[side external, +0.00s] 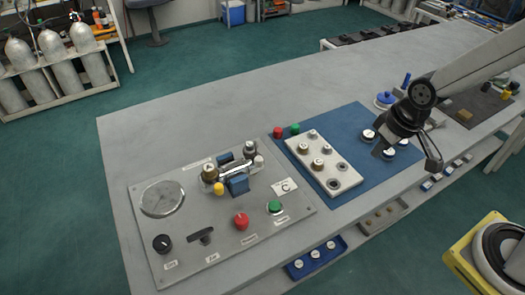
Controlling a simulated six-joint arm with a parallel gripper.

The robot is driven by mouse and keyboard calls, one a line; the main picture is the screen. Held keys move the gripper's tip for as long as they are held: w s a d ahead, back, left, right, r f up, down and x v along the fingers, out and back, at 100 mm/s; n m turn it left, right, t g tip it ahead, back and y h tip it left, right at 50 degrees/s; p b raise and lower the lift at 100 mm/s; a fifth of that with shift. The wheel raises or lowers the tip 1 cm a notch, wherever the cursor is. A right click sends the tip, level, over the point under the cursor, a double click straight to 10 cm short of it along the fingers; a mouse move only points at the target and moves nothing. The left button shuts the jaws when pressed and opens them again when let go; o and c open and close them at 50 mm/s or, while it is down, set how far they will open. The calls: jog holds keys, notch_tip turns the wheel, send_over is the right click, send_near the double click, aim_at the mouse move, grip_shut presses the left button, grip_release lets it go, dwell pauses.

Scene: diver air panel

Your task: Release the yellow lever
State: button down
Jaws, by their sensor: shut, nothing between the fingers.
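The grey panel (205,258) lies flat at the left of the bench. A small yellow piece (218,188), which looks like the tip of the yellow lever, shows at the left end of a metal and blue valve assembly (237,183). A brass knob (209,171) sits just behind it. The lever's exact position is too small to tell. My gripper (384,150) is far to the right of the lever, above the right part of the blue mat. It is shut and empty, apart from the panel.
The panel also carries a round gauge (162,198), a black knob (162,243), a red knob (241,220) and a green button (275,207). A white block with several fittings (345,180) lies on the blue mat (350,118) between panel and gripper.

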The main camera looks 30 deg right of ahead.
aim_at(217, 186)
jog(key=w+a+r+n+y, duration=0.1)
jog(key=w+a+n, duration=0.2)
jog(key=a, duration=0.9)
jog(key=w+a+r+n+y, duration=0.1)
jog(key=w+a+n+y, duration=0.1)
jog(key=a, duration=1)
jog(key=w+n, duration=0.1)
jog(key=n, duration=0.1)
jog(key=shift+a+n, duration=0.15)
jog(key=shift+n, duration=0.25)
jog(key=shift+f, duration=0.15)
jog(key=w+a+f, duration=0.5)
jog(key=f, duration=0.4)
jog(key=shift+w+a, duration=0.2)
jog(key=shift+w, duration=0.05)
